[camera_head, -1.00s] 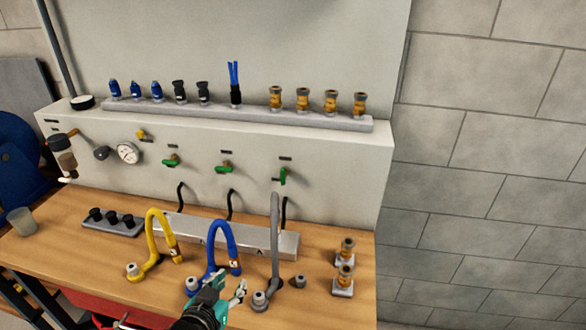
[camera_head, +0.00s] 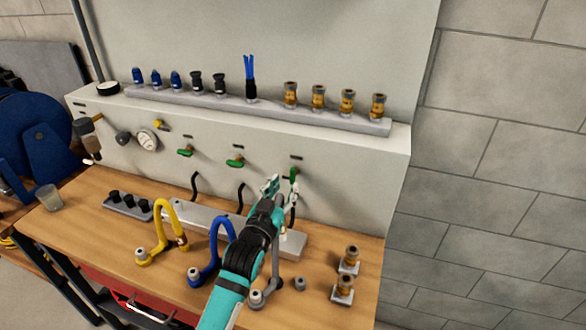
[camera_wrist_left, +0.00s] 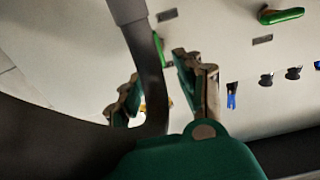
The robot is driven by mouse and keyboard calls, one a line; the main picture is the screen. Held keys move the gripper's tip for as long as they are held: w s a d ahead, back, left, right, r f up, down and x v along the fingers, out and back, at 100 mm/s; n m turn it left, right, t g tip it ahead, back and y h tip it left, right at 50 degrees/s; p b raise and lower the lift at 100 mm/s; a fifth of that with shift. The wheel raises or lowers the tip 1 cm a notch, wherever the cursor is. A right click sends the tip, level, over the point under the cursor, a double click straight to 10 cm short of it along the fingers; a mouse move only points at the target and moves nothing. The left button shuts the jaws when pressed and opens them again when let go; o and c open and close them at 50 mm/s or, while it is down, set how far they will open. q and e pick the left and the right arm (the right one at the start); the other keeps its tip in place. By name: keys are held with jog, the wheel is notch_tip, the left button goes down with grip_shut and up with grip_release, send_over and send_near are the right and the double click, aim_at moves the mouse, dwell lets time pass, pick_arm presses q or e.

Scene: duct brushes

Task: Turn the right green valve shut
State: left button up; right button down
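The right green valve (camera_head: 294,174) is on the grey panel above the bench, with its handle upright. It also shows as a green strip (camera_wrist_left: 160,48) in the left wrist view, beyond the gap between my fingers and partly hidden by a grey hose. My left gripper (camera_head: 283,187) is open just in front of and below this handle, with its fingers spread. I cannot tell whether it touches the handle. The middle green valve (camera_head: 235,162) and left green valve (camera_head: 185,152) have handles lying about level. My right gripper is not in view.
The grey hose (camera_wrist_left: 150,70) crosses close to my left fingers. A blue hose (camera_head: 212,245) and a yellow hose (camera_head: 160,225) stand left of my arm. Brass fittings (camera_head: 343,290) stand at the bench's right. A shelf of fittings (camera_head: 330,121) runs above the valves.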

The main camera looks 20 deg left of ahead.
aim_at(292, 174)
pick_arm(q)
jog(key=w+p, duration=0.1)
jog(key=w, duration=0.6)
jog(key=shift+w+d, duration=0.1)
jog(key=shift+d, duration=0.05)
jog(key=shift+c, duration=0.4)
grip_shut()
